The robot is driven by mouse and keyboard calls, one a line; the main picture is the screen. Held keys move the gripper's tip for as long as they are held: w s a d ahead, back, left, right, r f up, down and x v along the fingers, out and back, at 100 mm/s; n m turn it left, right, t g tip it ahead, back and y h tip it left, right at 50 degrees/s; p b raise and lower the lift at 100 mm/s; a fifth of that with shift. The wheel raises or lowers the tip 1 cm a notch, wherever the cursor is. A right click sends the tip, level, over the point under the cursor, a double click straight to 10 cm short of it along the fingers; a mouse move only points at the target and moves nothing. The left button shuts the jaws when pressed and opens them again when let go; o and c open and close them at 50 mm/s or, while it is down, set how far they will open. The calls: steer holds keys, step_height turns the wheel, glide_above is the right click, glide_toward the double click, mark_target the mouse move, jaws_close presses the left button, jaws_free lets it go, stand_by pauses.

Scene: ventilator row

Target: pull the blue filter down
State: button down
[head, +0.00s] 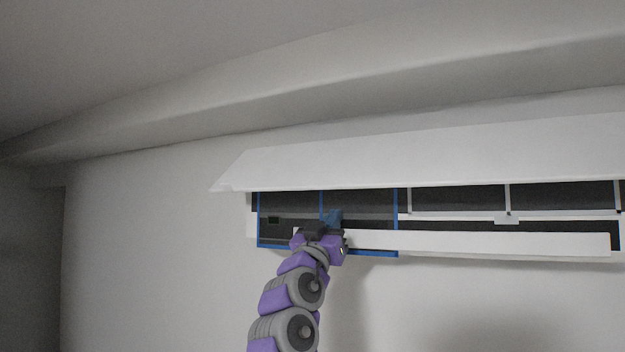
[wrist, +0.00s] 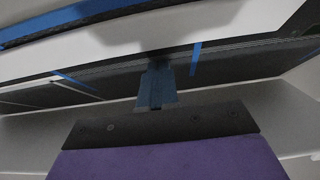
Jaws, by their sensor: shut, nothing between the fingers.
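The blue filter (head: 290,204) is a dark mesh panel in a blue frame, at the left of the wall unit in the head view. Its blue ribs also show in the wrist view (wrist: 195,58). My gripper (head: 332,216) is in front of the filter's middle, covering part of its central rib and lower area. In the wrist view, my gripper's blue-grey fingers (wrist: 157,88) are closed together against the dark mesh behind. They hold nothing. I cannot tell whether they touch the filter. Any tab at the filter's middle is hidden.
A white cover (head: 430,155) juts out above the filters. A long white slat (head: 480,242) runs across the front, low down. A second filter with pale ribs (head: 460,199) and a pale tab (head: 507,219) is at the right. The wall below is clear.

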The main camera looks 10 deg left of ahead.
steer(key=shift+f+b, duration=0.6)
steer(key=shift+f, duration=0.35)
steer(key=shift+s, duration=0.1)
steer(key=shift+s+a+b, duration=0.2)
steer(key=shift+s+b, duration=0.2)
steer(key=shift+s, duration=0.1)
stand_by(0.4)
steer(key=shift+b+v, duration=1.85)
